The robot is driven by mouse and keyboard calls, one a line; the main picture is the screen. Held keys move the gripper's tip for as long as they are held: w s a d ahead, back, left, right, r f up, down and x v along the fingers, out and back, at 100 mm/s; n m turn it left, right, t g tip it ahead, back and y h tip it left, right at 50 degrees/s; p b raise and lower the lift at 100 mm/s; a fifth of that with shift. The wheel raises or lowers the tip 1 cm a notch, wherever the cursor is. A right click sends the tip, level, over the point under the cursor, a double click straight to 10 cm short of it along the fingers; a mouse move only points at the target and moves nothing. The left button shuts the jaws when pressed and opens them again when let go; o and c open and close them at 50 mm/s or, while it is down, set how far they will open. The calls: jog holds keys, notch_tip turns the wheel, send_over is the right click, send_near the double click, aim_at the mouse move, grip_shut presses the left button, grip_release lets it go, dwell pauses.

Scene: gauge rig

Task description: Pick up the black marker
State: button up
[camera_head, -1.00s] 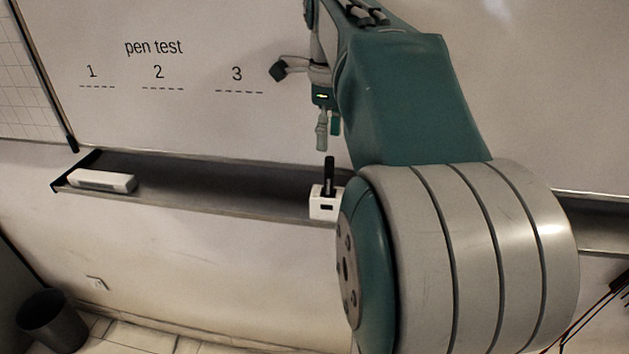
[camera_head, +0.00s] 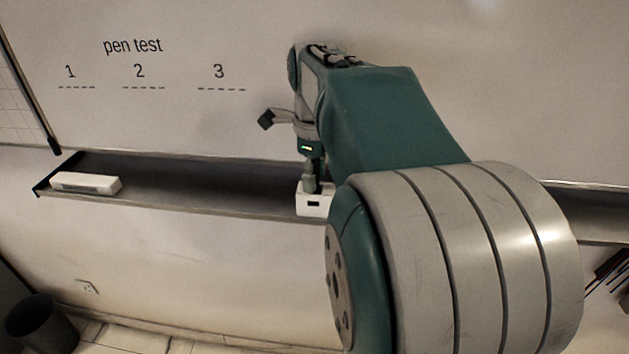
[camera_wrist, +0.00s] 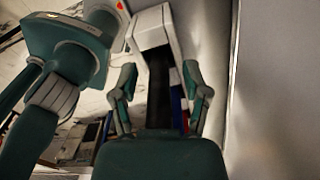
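The black marker (camera_wrist: 158,85) stands in a white holder block (camera_head: 314,203) on the whiteboard tray. In the wrist view the marker is a dark upright shape between my two fingers, with the white block (camera_wrist: 152,28) beyond it. My gripper (camera_head: 311,182) is directly above the holder in the head view and hides the marker there. In the wrist view my gripper (camera_wrist: 160,72) is open. One finger is on each side of the marker, with a visible gap to both.
The tray (camera_head: 200,187) runs along the whiteboard's lower edge. A white eraser-like block (camera_head: 86,183) lies at its left end, with clear tray between. The whiteboard (camera_head: 200,120) rises close behind the gripper. Blue and red strips (camera_wrist: 178,105) show right of the marker.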

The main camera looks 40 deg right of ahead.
grip_shut()
jog(key=shift+r, duration=0.1)
